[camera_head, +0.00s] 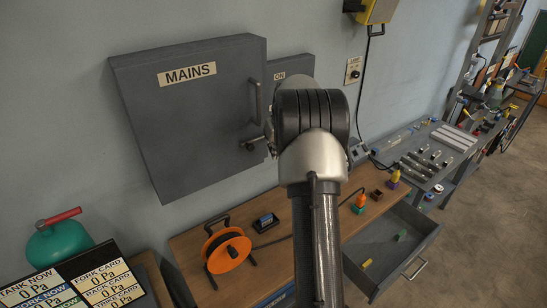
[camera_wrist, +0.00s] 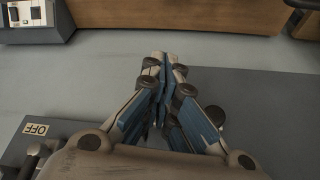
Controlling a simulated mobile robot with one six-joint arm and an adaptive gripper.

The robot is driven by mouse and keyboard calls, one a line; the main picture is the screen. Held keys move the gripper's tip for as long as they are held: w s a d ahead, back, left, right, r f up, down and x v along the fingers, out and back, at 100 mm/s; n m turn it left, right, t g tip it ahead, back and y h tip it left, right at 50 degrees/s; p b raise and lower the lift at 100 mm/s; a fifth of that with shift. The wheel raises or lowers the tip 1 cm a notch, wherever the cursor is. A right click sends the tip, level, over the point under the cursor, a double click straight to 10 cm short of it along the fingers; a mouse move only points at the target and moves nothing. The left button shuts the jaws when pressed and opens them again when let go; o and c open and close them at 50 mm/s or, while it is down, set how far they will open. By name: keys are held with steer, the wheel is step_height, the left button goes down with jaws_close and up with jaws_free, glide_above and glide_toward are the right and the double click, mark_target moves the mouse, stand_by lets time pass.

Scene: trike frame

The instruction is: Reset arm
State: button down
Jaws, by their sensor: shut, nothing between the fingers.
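My gripper (camera_wrist: 163,62) is shut and empty in the wrist view, its blue-padded fingers drawn together. The fingers are over a grey panel (camera_wrist: 268,140) with an OFF label (camera_wrist: 36,128), and I cannot tell whether they touch it. In the head view my arm rises in the middle of the picture and hides most of the gripper. The grey MAINS door (camera_head: 185,115) is to the left of the arm. A grey box with an ON label (camera_head: 279,76) shows behind it, partly covered by my arm.
A wooden workbench (camera_head: 190,245) lies below with an orange cable reel (camera_head: 228,250) on it. An open drawer (camera_head: 385,250) sticks out at the right. A grey tool table (camera_head: 430,150) stands beyond. Pressure signs (camera_head: 105,285) and a teal tank (camera_head: 60,245) are at lower left. Floor is clear at right.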

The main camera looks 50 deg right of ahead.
steer(key=s+a+r+n+b, duration=0.1)
steer(key=a+r+b, duration=0.1)
steer(key=a+r, duration=0.35)
steer(key=s+a+r+b, duration=0.1)
steer(key=a+r+b, duration=0.15)
steer(key=a, duration=0.65)
steer(key=s+a+r+n+b, duration=0.1)
steer(key=s+a, duration=0.2)
steer(key=a, duration=0.4)
steer(key=s+a+r+b, duration=0.1)
steer(key=s+a, duration=0.3)
steer(key=a, duration=0.4)
steer(key=s+a+f+n+y+b, duration=0.1)
steer(key=s+a+f+b, duration=0.2)
steer(key=s, duration=0.7)
steer(key=s+a+f+n+b, duration=0.1)
steer(key=s+a+f+b, duration=0.2)
steer(key=s+a+f, duration=0.4)
steer(key=s+a, duration=0.3)
steer(key=a, duration=0.2)
steer(key=shift+n+t+y, duration=0.4)
